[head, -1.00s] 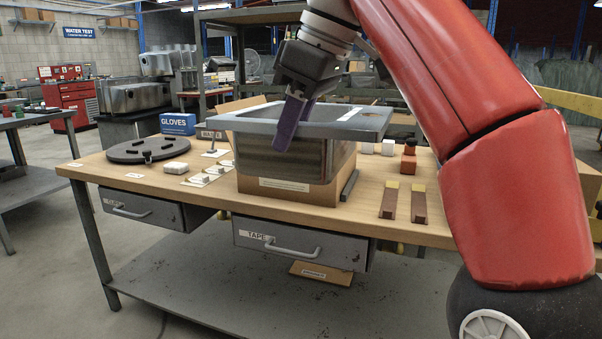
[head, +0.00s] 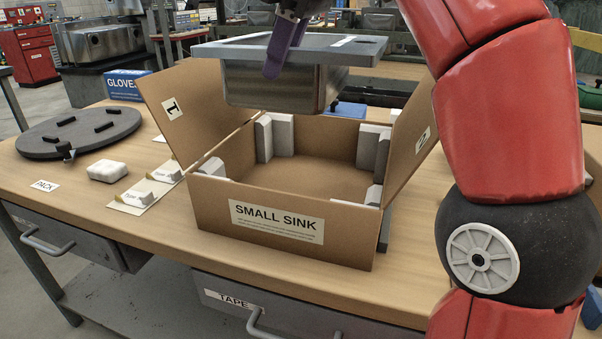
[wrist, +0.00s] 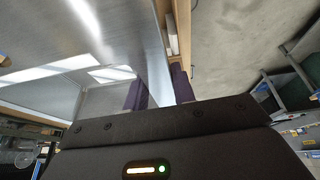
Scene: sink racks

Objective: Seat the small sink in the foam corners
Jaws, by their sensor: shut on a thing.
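The small sink (head: 270,88) is a grey metal basin with a wide flat rim, held level in the air above an open cardboard box. My gripper (head: 284,58) has its purple fingers shut on the sink's near rim. The wrist view also shows the purple fingers (wrist: 155,88) on the sink's wall, with the shiny basin (wrist: 70,50) beside them. The box (head: 275,222), labelled SMALL SINK, stands on the bench with its flaps up. White foam corners (head: 284,135) stand inside it, and the near ones are partly hidden by the front wall.
The box's left flap (head: 185,110) and right flap (head: 412,140) stand up and lean outward. A dark round turntable (head: 78,132), a white block (head: 107,171) and foam pieces on a card (head: 150,188) lie left of the box. A blue GLOVES box (head: 124,86) stands behind.

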